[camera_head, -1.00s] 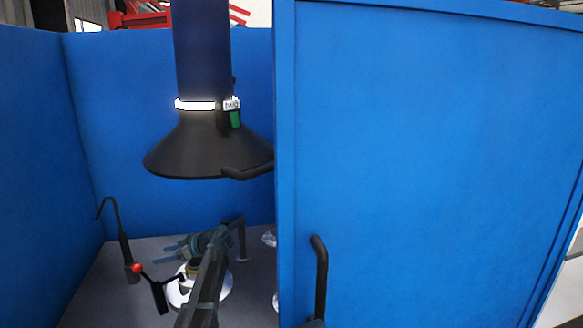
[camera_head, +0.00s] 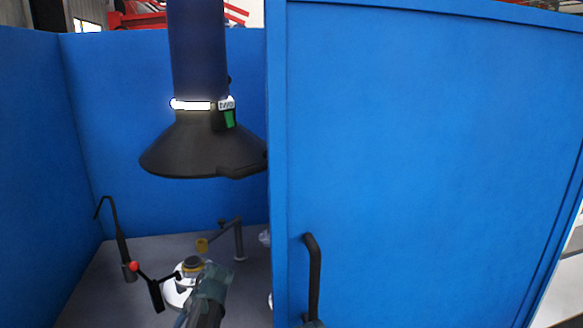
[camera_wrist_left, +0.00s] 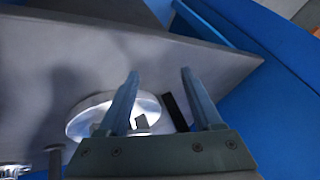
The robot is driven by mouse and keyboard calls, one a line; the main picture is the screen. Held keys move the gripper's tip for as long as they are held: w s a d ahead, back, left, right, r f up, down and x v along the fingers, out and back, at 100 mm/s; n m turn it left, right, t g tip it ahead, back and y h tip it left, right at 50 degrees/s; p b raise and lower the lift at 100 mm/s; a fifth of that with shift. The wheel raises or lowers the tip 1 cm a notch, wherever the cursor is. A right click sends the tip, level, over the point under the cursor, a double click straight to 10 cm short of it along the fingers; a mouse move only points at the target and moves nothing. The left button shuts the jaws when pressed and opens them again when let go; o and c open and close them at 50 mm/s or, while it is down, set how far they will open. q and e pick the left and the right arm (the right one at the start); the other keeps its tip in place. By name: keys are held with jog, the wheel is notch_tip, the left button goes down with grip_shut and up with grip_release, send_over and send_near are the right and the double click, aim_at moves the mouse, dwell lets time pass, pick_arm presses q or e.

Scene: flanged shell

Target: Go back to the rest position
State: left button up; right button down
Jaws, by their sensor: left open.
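My left gripper is open and empty in the left wrist view (camera_wrist_left: 160,76), its two fingers pointing over a grey tabletop (camera_wrist_left: 45,75). In the head view my left arm's wrist is low in the booth, just in front of a round white disc (camera_head: 173,297) with a dark and yellowish part (camera_head: 192,263) on top. In the wrist view a shiny round disc (camera_wrist_left: 84,122) lies below and partly behind the fingers. My fingertips are hard to make out in the head view.
A black extraction hood (camera_head: 200,148) hangs above the table. A blue panel (camera_head: 430,170) with a black handle (camera_head: 315,275) stands at the right. A torch-like tool (camera_head: 122,250) and a stand with a red knob (camera_head: 134,266) are at the left. A grey post (camera_head: 239,242) stands behind.

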pick_arm(q)
jog(key=s+d+f+m+h, duration=0.3)
jog(key=s+d+m+h, duration=0.35)
jog(key=s+d, duration=0.7)
jog(key=s+d+r+m+g+y+p, duration=0.1)
jog(key=s+d+r+m+p, duration=0.1)
jog(key=s+d+m, duration=0.3)
jog(key=s+d, duration=0.1)
jog(key=d, duration=0.3)
jog(key=shift+s+d+g+y, duration=0.3)
jog(key=shift+s+d+y, duration=0.05)
jog(key=shift+d, duration=0.05)
